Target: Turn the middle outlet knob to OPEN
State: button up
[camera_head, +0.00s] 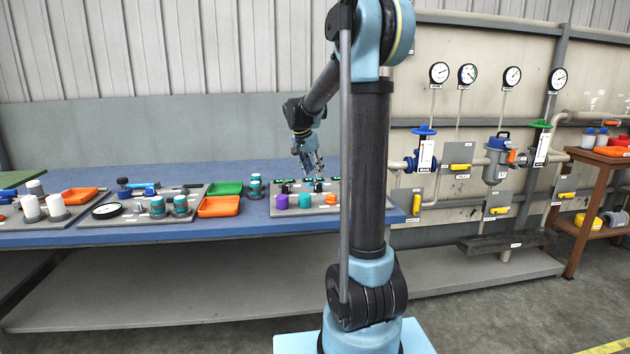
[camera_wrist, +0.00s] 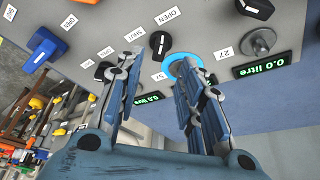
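The middle black knob (camera_wrist: 160,42) sits near labels reading OPEN (camera_wrist: 166,15) and SHUT (camera_wrist: 133,33). My gripper (camera_wrist: 157,64) is open and empty, its two fingers apart with the middle knob just beyond their tips. Contact cannot be told. A blue ring (camera_wrist: 184,64) lies at the right fingertip, partly hidden. In the head view my gripper (camera_head: 310,168) hangs over the back of the right panel on the blue bench.
A grey knob (camera_wrist: 258,42) and green litre displays (camera_wrist: 268,65) are close by. A blue knob (camera_wrist: 44,46) is at upper left. Orange (camera_head: 219,206) and green trays (camera_head: 225,188) lie left of the panel.

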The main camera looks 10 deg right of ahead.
jog(key=shift+v, duration=2.5)
